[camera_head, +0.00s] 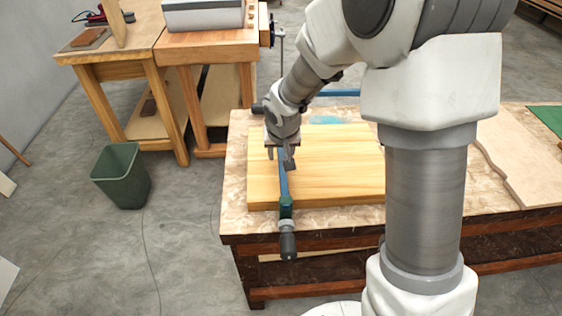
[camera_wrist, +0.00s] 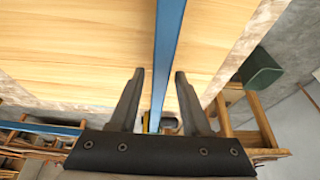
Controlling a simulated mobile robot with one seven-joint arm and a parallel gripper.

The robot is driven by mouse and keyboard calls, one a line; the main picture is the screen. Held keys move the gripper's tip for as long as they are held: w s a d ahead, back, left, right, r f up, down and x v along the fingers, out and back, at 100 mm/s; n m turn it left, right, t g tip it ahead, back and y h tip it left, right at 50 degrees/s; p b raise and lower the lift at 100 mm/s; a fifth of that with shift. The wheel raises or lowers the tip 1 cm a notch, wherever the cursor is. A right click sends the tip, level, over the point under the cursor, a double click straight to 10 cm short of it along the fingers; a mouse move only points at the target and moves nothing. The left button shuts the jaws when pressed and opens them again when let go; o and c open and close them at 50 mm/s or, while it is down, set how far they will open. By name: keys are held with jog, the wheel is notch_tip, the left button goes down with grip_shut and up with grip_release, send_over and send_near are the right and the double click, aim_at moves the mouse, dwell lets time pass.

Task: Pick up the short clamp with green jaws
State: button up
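The clamp (camera_head: 283,185) has a blue bar, a green jaw (camera_head: 286,207) and a dark handle that sticks out past the table's near edge. Its bar lies along the left part of a wooden board (camera_head: 335,165). My gripper (camera_head: 281,165) is over the bar, pointing down at the board. In the wrist view the blue bar (camera_wrist: 167,45) runs between the two fingers of my gripper (camera_wrist: 159,77), with a gap on each side. The fingers are open. The clamp's far end is largely hidden by my gripper and wrist.
The board lies on a worn worktable (camera_head: 235,195). Another blue bar (camera_head: 340,92) shows beyond the board, partly behind my arm. A pale curved wood piece (camera_head: 520,160) lies at right. A green bin (camera_head: 122,175) and a wooden workbench (camera_head: 205,48) stand at left.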

grip_shut()
jog(key=shift+r, duration=0.1)
